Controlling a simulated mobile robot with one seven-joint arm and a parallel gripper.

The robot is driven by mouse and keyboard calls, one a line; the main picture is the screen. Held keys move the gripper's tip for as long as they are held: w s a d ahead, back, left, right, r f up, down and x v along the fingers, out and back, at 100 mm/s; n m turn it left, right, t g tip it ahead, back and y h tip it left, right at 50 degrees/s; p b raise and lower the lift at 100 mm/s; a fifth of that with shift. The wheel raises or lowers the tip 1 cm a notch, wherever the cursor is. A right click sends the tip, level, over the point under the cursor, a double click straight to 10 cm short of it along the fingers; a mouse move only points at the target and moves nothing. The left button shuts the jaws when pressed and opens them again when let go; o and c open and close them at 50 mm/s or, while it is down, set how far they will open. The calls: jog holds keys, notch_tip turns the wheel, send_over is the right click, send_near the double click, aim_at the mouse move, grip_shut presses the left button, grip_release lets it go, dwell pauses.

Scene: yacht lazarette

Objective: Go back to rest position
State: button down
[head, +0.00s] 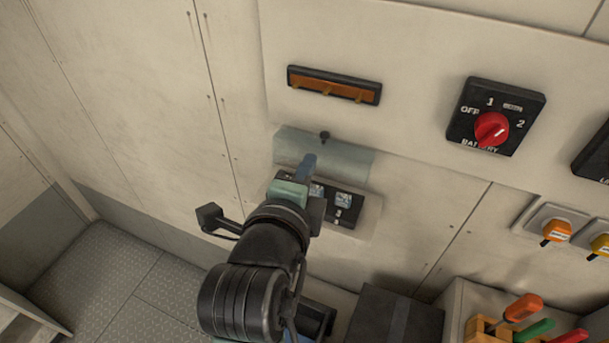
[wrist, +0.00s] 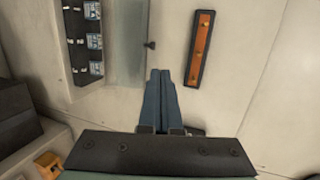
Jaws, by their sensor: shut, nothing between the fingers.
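My gripper (head: 309,160) is raised in front of the wall panel, close to a clear flip-up cover (head: 350,161) with a small dark knob. In the wrist view my gripper (wrist: 160,73) shows its two blue-grey fingers together, with nothing between them. The cover (wrist: 126,45) stands beside the fingertips there; I cannot tell whether they touch it. Below the cover is a black switch panel (head: 345,208) with pale labelled switches, partly hidden by my gripper in the head view. The switch panel (wrist: 85,40) shows more fully in the wrist view.
An orange bar in a black frame (head: 334,86) is above the cover. A red battery switch (head: 491,129) is to the right. Orange and yellow keyed fittings (head: 557,232) and a rack of coloured-handled tools (head: 524,307) are lower right. A dark box (head: 396,318) stands below. Open floor (head: 120,270) lies left.

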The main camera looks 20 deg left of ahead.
jog(key=d+r+n+t+b, duration=0.1)
jog(key=d+r+n+t, duration=0.35)
jog(key=r, duration=0.65)
jog(key=d+r+n+t+b, duration=0.1)
jog(key=d+r+n+t, duration=0.3)
jog(key=r, duration=0.6)
jog(key=s+d+r+n+t+h, duration=0.1)
jog(key=s+d+r+n+t, duration=0.1)
jog(key=s+r+n, duration=0.2)
jog(key=s+d+r+n+t+b, duration=0.1)
jog(key=s+r+n, duration=0.3)
jog(key=r, duration=0.5)
jog(key=shift+d+n+t+h, duration=0.35)
jog(key=shift+d+t+h, duration=0.05)
jog(key=shift+d+t, duration=0.35)
